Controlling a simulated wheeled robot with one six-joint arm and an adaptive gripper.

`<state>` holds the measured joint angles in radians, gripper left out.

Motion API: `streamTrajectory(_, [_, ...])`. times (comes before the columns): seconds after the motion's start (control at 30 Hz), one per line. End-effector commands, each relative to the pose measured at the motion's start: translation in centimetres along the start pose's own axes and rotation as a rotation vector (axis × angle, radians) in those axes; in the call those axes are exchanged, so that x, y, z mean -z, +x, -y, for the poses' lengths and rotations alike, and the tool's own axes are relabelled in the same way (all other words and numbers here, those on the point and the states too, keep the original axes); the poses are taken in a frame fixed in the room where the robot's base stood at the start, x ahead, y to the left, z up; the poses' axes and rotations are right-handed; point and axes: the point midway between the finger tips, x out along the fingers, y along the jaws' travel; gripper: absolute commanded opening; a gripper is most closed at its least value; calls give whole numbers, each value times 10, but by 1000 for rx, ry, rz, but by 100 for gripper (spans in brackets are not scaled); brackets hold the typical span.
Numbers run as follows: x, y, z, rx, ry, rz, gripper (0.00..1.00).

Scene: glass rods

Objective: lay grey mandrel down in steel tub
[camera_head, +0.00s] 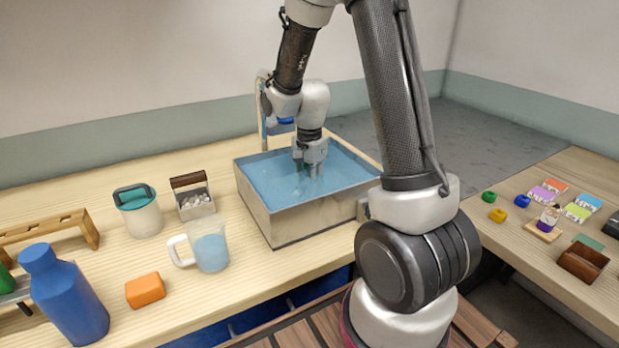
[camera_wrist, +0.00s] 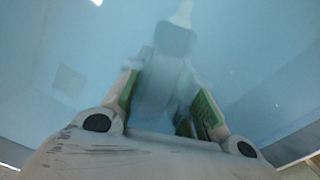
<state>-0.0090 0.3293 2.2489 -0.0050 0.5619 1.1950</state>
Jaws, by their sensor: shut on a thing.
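The steel tub (camera_head: 290,228) stands on the wooden table and holds blue liquid. My gripper (camera_head: 312,178) points down into the tub, with its fingertips at or under the liquid surface. In the wrist view my gripper (camera_wrist: 165,108) is shut on a pale grey, blurred object, which I take to be the grey mandrel (camera_wrist: 165,85). The mandrel runs away from the fingers and narrows to a whitish tip. The liquid blurs its outline. In the head view the mandrel cannot be made out, and whether it touches the tub floor cannot be told.
Left of the tub are a jug (camera_head: 210,252), a small caddy of pale pieces (camera_head: 197,206), a white canister (camera_head: 141,218), an orange block (camera_head: 145,290), a blue bottle (camera_head: 65,295) and a wooden rack (camera_head: 75,228). A side table (camera_head: 520,260) at right carries small coloured items.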

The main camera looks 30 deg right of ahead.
Motion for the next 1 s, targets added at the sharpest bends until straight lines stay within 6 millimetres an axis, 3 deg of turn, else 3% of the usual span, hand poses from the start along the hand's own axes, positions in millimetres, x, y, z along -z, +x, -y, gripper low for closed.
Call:
streamTrajectory(0.23, [0,0,0,0,0,0,0])
streamTrajectory(0.27, [0,0,0,0,0,0,28])
streamTrajectory(0.4, [0,0,0,0,0,0,49])
streamTrajectory(0.77, [0,-5,0,1,0,0,49])
streamTrajectory(1.0, [1,-49,1,5,0,-2,49])
